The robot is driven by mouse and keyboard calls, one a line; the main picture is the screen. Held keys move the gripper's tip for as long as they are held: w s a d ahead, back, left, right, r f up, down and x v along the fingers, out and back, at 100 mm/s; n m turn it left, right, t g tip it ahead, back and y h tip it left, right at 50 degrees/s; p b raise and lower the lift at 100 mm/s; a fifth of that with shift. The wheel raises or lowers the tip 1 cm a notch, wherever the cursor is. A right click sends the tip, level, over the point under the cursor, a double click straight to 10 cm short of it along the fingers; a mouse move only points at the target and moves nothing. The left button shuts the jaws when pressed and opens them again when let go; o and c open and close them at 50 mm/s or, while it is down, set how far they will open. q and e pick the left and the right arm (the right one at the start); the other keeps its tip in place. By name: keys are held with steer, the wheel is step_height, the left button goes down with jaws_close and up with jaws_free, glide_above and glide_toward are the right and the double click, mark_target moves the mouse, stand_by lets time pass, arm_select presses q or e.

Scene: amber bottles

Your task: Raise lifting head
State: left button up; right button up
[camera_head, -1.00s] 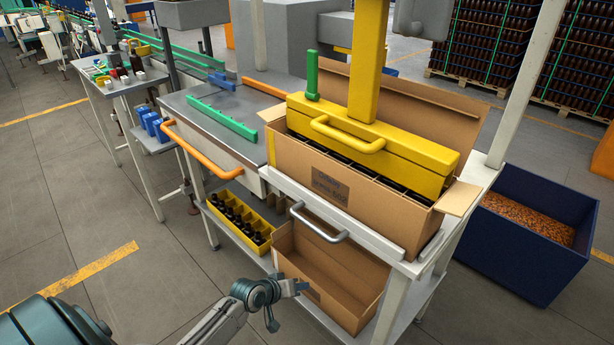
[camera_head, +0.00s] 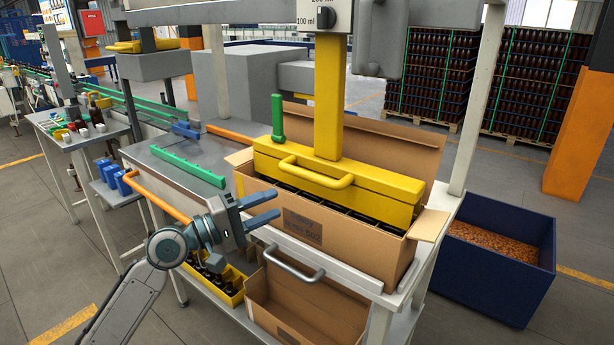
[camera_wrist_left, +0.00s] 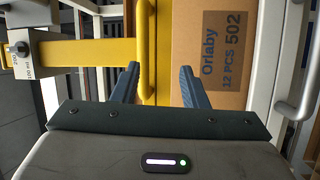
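The yellow lifting head (camera_head: 338,185) sits low in an open cardboard box (camera_head: 335,237) on the bench, over the dark tops in it. It has a yellow bar handle (camera_head: 315,178) on its front and hangs from a yellow column (camera_head: 330,95). My left gripper (camera_head: 270,208) is open and empty, in front of the box's left end. In the left wrist view, the yellow handle (camera_wrist_left: 147,62) stands between and beyond the two blue fingers (camera_wrist_left: 157,85), with the printed box front (camera_wrist_left: 210,60) beside it. The fingers look apart from the handle. My right gripper is not in view.
A grey metal bar (camera_head: 292,264) juts from the bench front below the box. An empty carton (camera_head: 310,305) and a yellow crate of bottles (camera_head: 222,283) are on the lower shelf. A blue bin (camera_head: 497,255) stands at right.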

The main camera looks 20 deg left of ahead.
mark_target(303, 177)
arm_select(q)
steer(key=shift+n, duration=0.3)
steer(key=w+d+r+p, duration=0.1)
steer(key=w+d, duration=0.1)
steer(key=w+d+r+p, duration=0.1)
steer(key=w+d, duration=0.1)
steer(key=w, duration=0.1)
steer(key=w+d+r+p, duration=0.1)
steer(key=w+r+p, duration=0.1)
steer(key=shift+w+d, duration=0.3)
steer(key=shift+d, duration=0.1)
steer(key=shift+w+d, duration=0.35)
jaws_close()
